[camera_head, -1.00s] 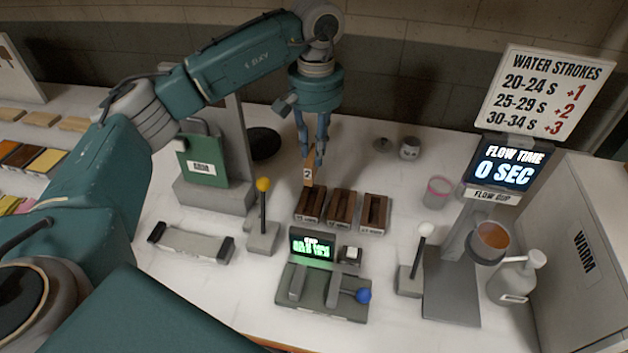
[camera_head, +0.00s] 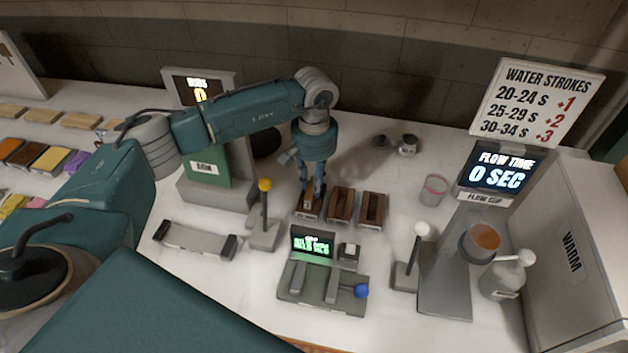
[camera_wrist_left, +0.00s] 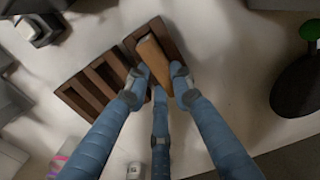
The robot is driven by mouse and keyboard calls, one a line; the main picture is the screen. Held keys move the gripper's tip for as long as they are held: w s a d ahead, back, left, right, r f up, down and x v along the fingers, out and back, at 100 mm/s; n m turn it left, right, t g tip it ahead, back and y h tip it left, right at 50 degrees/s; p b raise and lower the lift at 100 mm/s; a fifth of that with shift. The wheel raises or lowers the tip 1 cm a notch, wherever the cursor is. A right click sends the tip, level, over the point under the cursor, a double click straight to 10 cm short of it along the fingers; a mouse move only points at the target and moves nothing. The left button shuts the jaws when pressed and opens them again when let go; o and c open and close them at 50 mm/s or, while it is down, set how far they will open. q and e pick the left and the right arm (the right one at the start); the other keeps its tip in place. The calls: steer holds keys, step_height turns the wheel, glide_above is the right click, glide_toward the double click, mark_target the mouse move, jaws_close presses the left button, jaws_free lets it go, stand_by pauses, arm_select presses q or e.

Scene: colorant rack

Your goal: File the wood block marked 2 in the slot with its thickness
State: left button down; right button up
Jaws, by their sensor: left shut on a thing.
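The wood block marked 2 (camera_wrist_left: 150,55) is light orange-brown and lies between the fingers of my left gripper (camera_head: 312,190), which are shut on it. In the head view the fingers hide most of the block. The left gripper also shows in the left wrist view (camera_wrist_left: 158,88), fingertips at the block's near end. The block is at the leftmost dark wood slot holder (camera_head: 304,215), lined up lengthwise with its slot; how deep it sits I cannot tell. The middle holder (camera_head: 341,205) and right holder (camera_head: 373,209) look empty. My right gripper is not in view.
A yellow-knobbed lever (camera_head: 264,212) and a grey cradle (camera_head: 195,240) stand left of the holders. A device with a green screen (camera_head: 314,241) stands in front. A white-knobbed lever (camera_head: 413,255) and the flow cup stand (camera_head: 445,280) are to the right. The table behind is mostly clear.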

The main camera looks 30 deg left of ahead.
arm_select(q)
steer(key=shift+f, duration=0.15)
steer(key=c, duration=1.9)
jaws_free()
steer(key=shift+c, duration=0.2)
steer(key=o, duration=0.4)
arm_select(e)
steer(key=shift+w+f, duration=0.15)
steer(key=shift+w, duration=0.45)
arm_select(q)
step_height(320, 180, up, 12)
steer(key=b, duration=0.4)
steer(key=shift+r+b, duration=0.2)
steer(key=shift+b, duration=0.2)
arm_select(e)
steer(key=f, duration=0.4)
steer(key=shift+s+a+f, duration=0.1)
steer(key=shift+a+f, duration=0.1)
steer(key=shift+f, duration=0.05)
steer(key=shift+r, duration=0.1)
